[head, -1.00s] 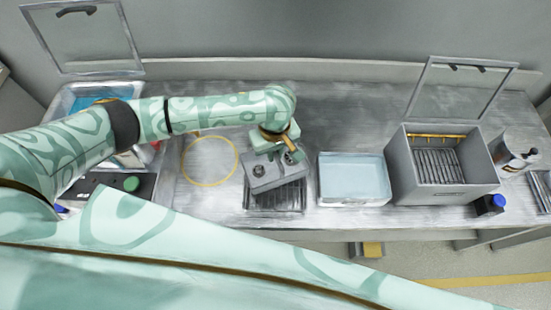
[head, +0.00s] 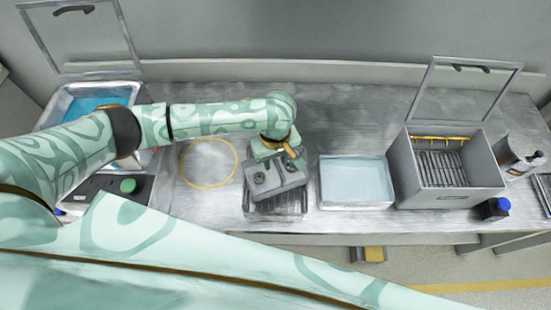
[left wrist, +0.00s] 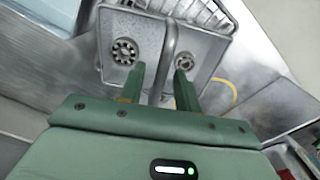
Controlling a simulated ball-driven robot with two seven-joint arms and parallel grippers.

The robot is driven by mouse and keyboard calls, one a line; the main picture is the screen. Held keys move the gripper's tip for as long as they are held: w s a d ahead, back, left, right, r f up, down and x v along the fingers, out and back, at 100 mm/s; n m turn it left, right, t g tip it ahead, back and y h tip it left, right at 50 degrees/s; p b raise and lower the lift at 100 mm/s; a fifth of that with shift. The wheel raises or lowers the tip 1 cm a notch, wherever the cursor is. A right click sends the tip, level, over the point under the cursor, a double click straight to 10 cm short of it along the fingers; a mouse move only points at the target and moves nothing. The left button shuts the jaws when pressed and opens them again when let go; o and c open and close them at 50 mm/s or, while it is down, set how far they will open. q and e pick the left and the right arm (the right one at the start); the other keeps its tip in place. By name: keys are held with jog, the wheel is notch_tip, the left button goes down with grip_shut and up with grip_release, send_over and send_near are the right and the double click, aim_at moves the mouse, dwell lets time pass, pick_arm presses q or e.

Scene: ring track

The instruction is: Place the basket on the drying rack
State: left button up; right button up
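The basket (head: 273,183) is a grey tray with two round ringed parts in it and an upright grey handle. In the head view it is over the drying rack (head: 276,209), turned slightly against it, and hides most of the rack. Its handle (left wrist: 168,52) shows in the left wrist view, with the wire rack (left wrist: 190,9) beyond the tray. My left gripper (head: 289,155) is at the handle. In the left wrist view its fingers (left wrist: 160,75) stand either side of the handle with small gaps, open. My right gripper is not in view.
A pale-blue liquid bath (head: 354,181) stands just right of the rack. A grey lidded box (head: 440,195) is further right, its lid raised. A yellow ring (head: 186,178) marks bare counter at left. A blue-filled basin (head: 64,105) is at the far left.

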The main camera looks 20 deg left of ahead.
pick_arm(q)
notch_tip(320, 180, up, 12)
jog(key=p, duration=0.5)
jog(key=shift+f, duration=0.2)
